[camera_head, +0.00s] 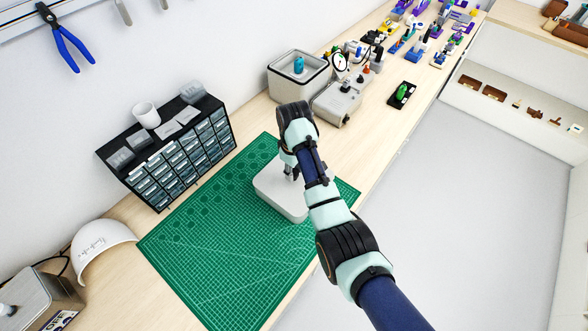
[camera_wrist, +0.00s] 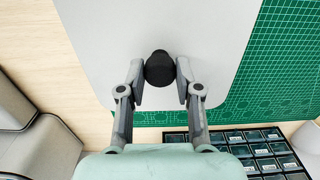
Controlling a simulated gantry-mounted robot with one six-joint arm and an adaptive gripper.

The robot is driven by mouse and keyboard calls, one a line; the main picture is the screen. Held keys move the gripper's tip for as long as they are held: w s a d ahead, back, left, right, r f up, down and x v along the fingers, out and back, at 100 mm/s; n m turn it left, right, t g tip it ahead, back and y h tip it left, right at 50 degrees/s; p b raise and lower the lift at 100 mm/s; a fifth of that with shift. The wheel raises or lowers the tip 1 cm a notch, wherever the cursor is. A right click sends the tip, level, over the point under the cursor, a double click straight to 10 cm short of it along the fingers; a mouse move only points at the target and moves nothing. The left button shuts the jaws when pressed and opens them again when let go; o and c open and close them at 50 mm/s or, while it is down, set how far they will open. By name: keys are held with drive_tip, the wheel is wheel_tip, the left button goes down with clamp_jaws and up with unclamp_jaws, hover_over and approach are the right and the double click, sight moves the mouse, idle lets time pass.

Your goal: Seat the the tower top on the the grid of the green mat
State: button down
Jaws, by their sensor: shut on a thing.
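The tower top is a pale grey, rounded square slab (camera_head: 275,190) with a black knob (camera_wrist: 159,69) at its middle. It is over the far right part of the green mat (camera_head: 215,240), which has a printed grid. My gripper (camera_wrist: 160,78) is shut on the black knob, one finger on each side. In the head view my gripper (camera_head: 291,172) is partly hidden by my arm. In the wrist view the slab covers the middle and reaches past the mat's edge over bare wood. I cannot tell whether the slab touches the mat or is held above it.
A black drawer cabinet (camera_head: 170,150) stands behind the mat. A white open-topped bin (camera_head: 300,75) and a grey box (camera_head: 337,102) stand beyond the mat. A white domed shell (camera_head: 100,247) is at the left. The near part of the mat is clear.

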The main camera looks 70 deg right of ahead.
drive_tip(key=shift+f, duration=0.15)
drive_tip(key=c, duration=0.7)
unclamp_jaws()
drive_tip(key=shift+r+b, duration=0.2)
drive_tip(key=shift+b, duration=0.1)
